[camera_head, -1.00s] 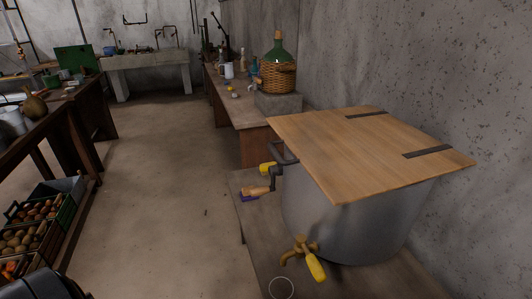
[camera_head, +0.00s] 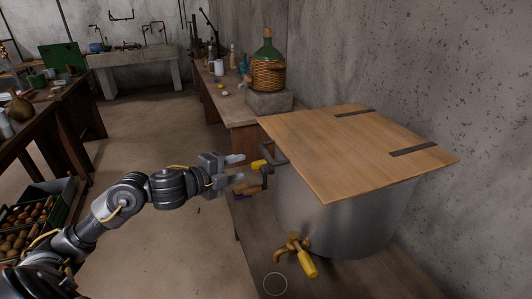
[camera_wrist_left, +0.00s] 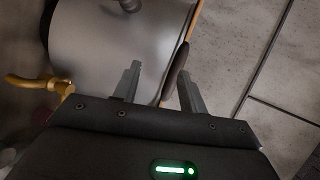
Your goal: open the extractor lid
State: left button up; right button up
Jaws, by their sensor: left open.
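The extractor is a grey metal drum (camera_head: 345,220) with a flat wooden lid (camera_head: 350,145) lying closed on top. Two dark hinge straps cross the lid's far right side. A crank with a wooden handle (camera_head: 248,190) and a yellow part (camera_head: 259,165) are at the drum's left side. My left gripper (camera_head: 240,168) is open and empty, just left of the crank and below the lid's left edge. In the left wrist view, its fingers (camera_wrist_left: 157,90) point toward the drum (camera_wrist_left: 110,40), with a dark rounded piece between them. My right gripper is not in view.
A brass tap with a yellow handle (camera_head: 308,262) sticks out at the drum's lower front. Behind stands a wicker-covered green bottle (camera_head: 268,70) on a stone block. The wall is close on the right.

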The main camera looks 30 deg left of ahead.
aim_at(263, 155)
pick_arm(q)
notch_tip(263, 155, up, 4)
jog(key=s+d+m, duration=0.2)
jog(key=shift+h, duration=0.3)
jog(key=p+x, duration=0.1)
jog(key=x, duration=0.9)
jog(key=shift+w+f, duration=0.2)
jog(key=shift+w, duration=0.2)
grip_shut()
